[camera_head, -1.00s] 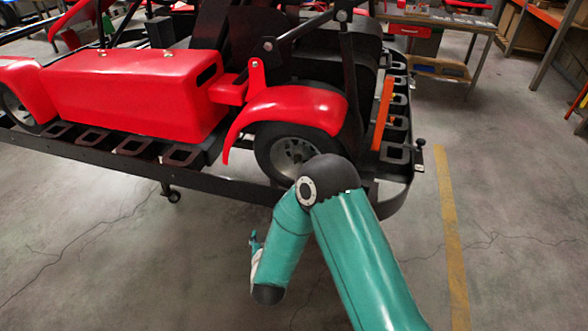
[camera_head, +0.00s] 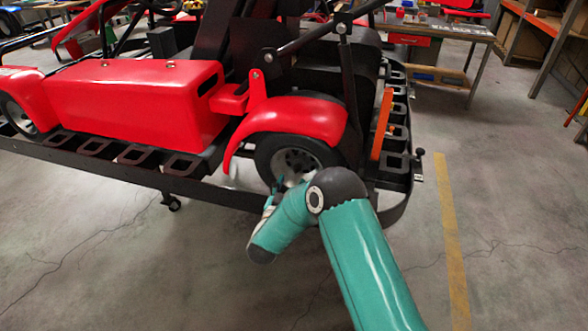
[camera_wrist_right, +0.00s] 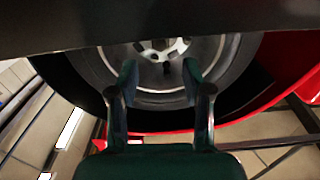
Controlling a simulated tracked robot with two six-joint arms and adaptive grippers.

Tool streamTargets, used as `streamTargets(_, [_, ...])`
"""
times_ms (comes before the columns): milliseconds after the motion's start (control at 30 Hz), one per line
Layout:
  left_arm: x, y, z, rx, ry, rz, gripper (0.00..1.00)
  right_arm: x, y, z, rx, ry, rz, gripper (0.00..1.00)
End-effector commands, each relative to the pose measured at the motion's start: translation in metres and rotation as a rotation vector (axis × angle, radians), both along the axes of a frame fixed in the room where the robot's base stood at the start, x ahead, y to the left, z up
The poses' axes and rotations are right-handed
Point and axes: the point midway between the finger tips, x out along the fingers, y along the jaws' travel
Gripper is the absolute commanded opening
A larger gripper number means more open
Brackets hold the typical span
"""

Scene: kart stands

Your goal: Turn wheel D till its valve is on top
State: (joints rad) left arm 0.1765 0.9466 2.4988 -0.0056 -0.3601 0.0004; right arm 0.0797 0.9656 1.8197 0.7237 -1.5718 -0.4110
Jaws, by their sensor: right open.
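A black tyre on a grey rim, which I take to be wheel D (camera_head: 292,160), sits under the red fender at the kart's near right corner. Its rim (camera_wrist_right: 235,48) and tyre fill much of the right wrist view, the red fender below it in that picture. A small dark stub (camera_wrist_right: 167,67) shows by the rim's hub between my fingers; I cannot tell if it is the valve. My right gripper (camera_wrist_right: 161,78) is open, its two fingers pointing at the rim, with nothing between them. In the head view it is mostly hidden behind my forearm. My left gripper is not in view.
A dark bumper bar (camera_head: 222,192) runs low in front of the wheel; in the right wrist view a dark bar (camera_wrist_right: 60,35) crosses the top and hides part of the wheel. An orange upright piece (camera_head: 381,125) stands right of the fender.

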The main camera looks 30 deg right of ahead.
Motion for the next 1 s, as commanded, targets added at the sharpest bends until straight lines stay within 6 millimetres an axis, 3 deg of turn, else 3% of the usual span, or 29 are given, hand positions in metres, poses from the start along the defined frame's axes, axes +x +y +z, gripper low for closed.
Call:
streamTargets(100, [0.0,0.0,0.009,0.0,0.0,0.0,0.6,0.015,-0.019,0.002,0.001,-0.001,-0.002,0.49])
streamTargets(300, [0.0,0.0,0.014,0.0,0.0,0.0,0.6,0.033,-0.039,0.0,0.001,0.001,0.0,0.49])
streamTargets(733, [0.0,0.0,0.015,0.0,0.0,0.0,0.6,0.039,-0.045,-0.001,0.001,0.002,0.002,0.49])
streamTargets(1000, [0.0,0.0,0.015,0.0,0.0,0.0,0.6,0.039,-0.044,-0.001,0.0,0.001,0.002,0.06])
